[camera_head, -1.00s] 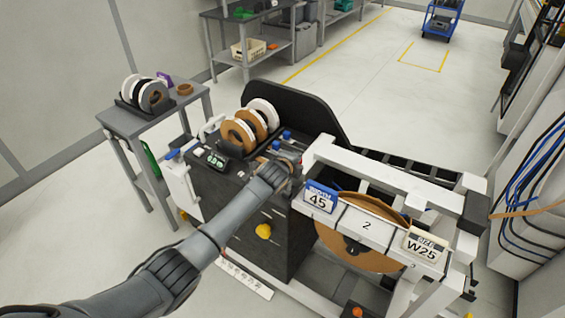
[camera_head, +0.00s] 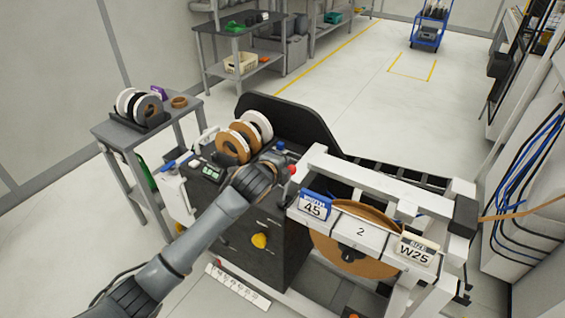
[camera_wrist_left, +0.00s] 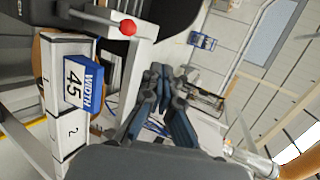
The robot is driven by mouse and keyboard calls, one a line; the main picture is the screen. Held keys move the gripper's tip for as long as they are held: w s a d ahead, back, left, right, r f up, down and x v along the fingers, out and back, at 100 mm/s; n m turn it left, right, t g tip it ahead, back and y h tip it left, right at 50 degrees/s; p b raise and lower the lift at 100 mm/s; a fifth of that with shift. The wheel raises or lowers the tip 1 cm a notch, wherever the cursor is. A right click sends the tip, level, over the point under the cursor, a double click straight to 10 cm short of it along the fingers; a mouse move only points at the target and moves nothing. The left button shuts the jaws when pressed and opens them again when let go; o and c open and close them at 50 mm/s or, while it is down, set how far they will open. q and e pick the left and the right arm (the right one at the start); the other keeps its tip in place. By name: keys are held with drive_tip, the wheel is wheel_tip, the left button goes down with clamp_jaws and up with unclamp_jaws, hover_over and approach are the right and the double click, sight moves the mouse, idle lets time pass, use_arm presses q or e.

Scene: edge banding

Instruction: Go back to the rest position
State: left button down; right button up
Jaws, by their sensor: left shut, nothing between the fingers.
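My left arm reaches in from the lower left of the head view. Its gripper (camera_head: 276,163) is over the top of the edge banding machine (camera_head: 215,215), close to a red knob (camera_head: 292,169), and its fingertips are mostly hidden behind the wrist. In the left wrist view the gripper (camera_wrist_left: 160,78) shows with its dark fingers together and nothing between them. The red knob (camera_wrist_left: 128,27) on its lever is apart from the fingers there. My right gripper is not in view.
Banding rolls (camera_head: 232,147) stand on the machine beside the arm. A white frame (camera_head: 390,175) with "WIDTH 45" (camera_head: 314,205) and "W25" (camera_head: 415,250) signs is at right. A side table (camera_head: 120,137) with more rolls is at left.

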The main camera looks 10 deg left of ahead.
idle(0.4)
use_arm(q)
drive_tip(key=s+a+f+n+g+b, duration=0.1)
drive_tip(key=s+a+f+n+g, duration=0.15)
drive_tip(key=f, duration=0.85)
drive_tip(key=s+a+f+n+g, duration=0.1)
drive_tip(key=s+f+n, duration=0.2)
drive_tip(key=f, duration=0.7)
drive_tip(key=s+a+f+n+g+y+b, duration=0.1)
drive_tip(key=s+a+f+n, duration=0.1)
drive_tip(key=s+f, duration=0.7)
drive_tip(key=s+a+f+n+g, duration=0.25)
drive_tip(key=s+f, duration=0.35)
drive_tip(key=f, duration=0.5)
drive_tip(key=s+f+n+g, duration=0.1)
drive_tip(key=s+f, duration=0.5)
drive_tip(key=s, duration=0.7)
drive_tip(key=s+a+f+n+g+b, duration=0.1)
drive_tip(key=s+f+n, duration=0.3)
drive_tip(key=s, duration=1)
drive_tip(key=s+a+f+n+g+b, duration=0.1)
drive_tip(key=s+f+n+g, duration=0.1)
drive_tip(key=s+f, duration=0.7)
drive_tip(key=s+n, duration=0.1)
drive_tip(key=s, duration=0.3)
drive_tip(key=shift+s+g+y, duration=0.15)
drive_tip(key=shift+g+y, duration=0.15)
drive_tip(key=shift+a, duration=0.1)
